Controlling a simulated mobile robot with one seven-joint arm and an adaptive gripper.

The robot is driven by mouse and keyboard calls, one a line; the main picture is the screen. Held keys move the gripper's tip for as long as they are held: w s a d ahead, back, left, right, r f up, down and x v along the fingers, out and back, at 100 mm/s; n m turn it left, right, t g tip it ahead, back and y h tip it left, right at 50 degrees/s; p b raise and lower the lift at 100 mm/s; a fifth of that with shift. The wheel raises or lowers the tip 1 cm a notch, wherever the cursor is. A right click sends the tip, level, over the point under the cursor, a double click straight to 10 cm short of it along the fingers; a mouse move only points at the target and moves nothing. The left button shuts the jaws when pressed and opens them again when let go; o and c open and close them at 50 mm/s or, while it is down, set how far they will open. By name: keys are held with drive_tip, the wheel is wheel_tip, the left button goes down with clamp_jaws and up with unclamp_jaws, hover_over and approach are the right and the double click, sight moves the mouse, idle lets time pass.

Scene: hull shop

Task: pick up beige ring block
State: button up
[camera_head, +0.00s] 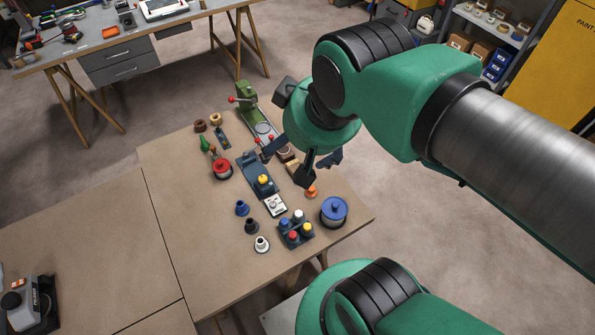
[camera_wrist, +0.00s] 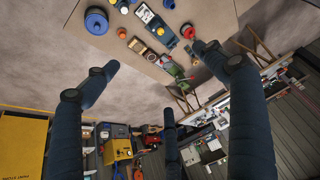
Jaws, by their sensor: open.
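A small beige ring-shaped piece (camera_head: 215,119) stands near the back left corner of the brown table (camera_head: 170,165). A darker brown ring (camera_head: 200,125) stands right beside it. I take the beige one for the ring block. I cannot make it out in the wrist view. My gripper (camera_head: 303,160) is over the right part of the table, well to the right of the ring. Its fingers also show in the wrist view (camera_wrist: 158,85), spread wide with nothing between them. A tan block (camera_head: 292,167), partly hidden by my gripper in the head view, also shows in the wrist view (camera_wrist: 137,45).
A green press (camera_head: 250,108) stands at the back edge, right of the rings. A green cone (camera_head: 204,143) and a red-topped round piece (camera_head: 222,168) stand in front of them. A blue pot (camera_head: 334,211) is at the right. The table's left front is bare.

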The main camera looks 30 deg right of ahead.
drive_tip(key=w+d+f+g, duration=0.1)
drive_tip(key=w+d+f, duration=0.25)
drive_tip(key=w, duration=0.25)
drive_tip(key=w+d+f+g+p, duration=0.1)
drive_tip(key=w+d+f, duration=0.1)
drive_tip(key=w+f, duration=0.3)
drive_tip(key=w+d+f+g, duration=0.1)
drive_tip(key=w+d+f, duration=0.15)
drive_tip(key=w, duration=0.45)
drive_tip(key=w+d+f+g, duration=0.1)
drive_tip(key=w+d+f, duration=0.1)
drive_tip(key=f, duration=0.6)
drive_tip(key=w+d+f, duration=0.3)
drive_tip(key=d+f, duration=0.1)
drive_tip(key=f, duration=0.4)
drive_tip(key=w+d+f+g, duration=0.1)
drive_tip(key=w+d+f, duration=0.1)
drive_tip(key=f, duration=0.5)
drive_tip(key=shift+w+d+f+g+p, duration=0.2)
drive_tip(key=shift+d+f+g+p, duration=0.1)
drive_tip(key=shift+d+f+p, duration=0.1)
drive_tip(key=shift+f, duration=0.1)
drive_tip(key=shift+f+b, duration=0.6)
drive_tip(key=shift+f, duration=3.6)
drive_tip(key=shift+f, duration=0.1)
